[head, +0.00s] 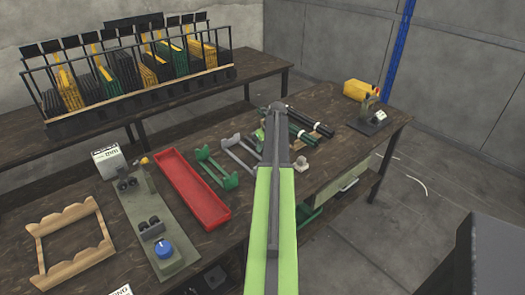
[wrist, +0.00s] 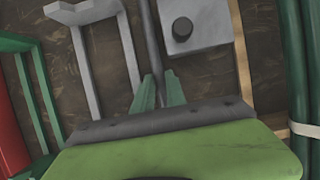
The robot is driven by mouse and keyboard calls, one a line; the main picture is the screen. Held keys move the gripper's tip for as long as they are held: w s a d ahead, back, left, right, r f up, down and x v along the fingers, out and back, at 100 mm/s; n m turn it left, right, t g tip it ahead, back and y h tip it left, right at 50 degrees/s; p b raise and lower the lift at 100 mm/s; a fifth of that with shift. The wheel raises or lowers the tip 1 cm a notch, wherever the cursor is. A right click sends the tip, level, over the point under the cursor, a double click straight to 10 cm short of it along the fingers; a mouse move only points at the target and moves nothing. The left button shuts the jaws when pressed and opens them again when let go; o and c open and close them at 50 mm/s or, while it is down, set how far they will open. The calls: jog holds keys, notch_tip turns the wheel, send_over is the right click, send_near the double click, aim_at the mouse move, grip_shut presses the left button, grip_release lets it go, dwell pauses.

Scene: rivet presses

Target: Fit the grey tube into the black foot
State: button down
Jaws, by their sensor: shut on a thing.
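My gripper (wrist: 160,88) is shut on the grey tube (wrist: 151,38), a thin dark-grey rod that runs up between the green fingers in the wrist view. Its far end leaves the top of that view. In the head view my arm hides the gripper and the tube, so I cannot make out the tube there. A grey block (wrist: 211,38) with a round black piece (wrist: 182,28) on it lies just right of the tube, apart from it. I cannot tell whether that piece is the black foot.
A grey rack (head: 238,153), a green rack (head: 214,168) and a red tray (head: 190,187) lie left of my arm. Dark green tubes (head: 304,131) lie to the right. A small press (head: 370,118) and a yellow container (head: 360,91) stand at the bench's far right end.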

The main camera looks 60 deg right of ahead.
jog(key=c, duration=1.8)
grip_release()
jog(key=shift+f, duration=0.1)
jog(key=shift+o, duration=0.9)
jog(key=shift+r+p, duration=0.3)
jog(key=shift+r, duration=0.2)
jog(key=p+v, duration=1)
jog(key=v, duration=0.1)
jog(key=shift+r, duration=0.2)
jog(key=shift+s+a, duration=0.1)
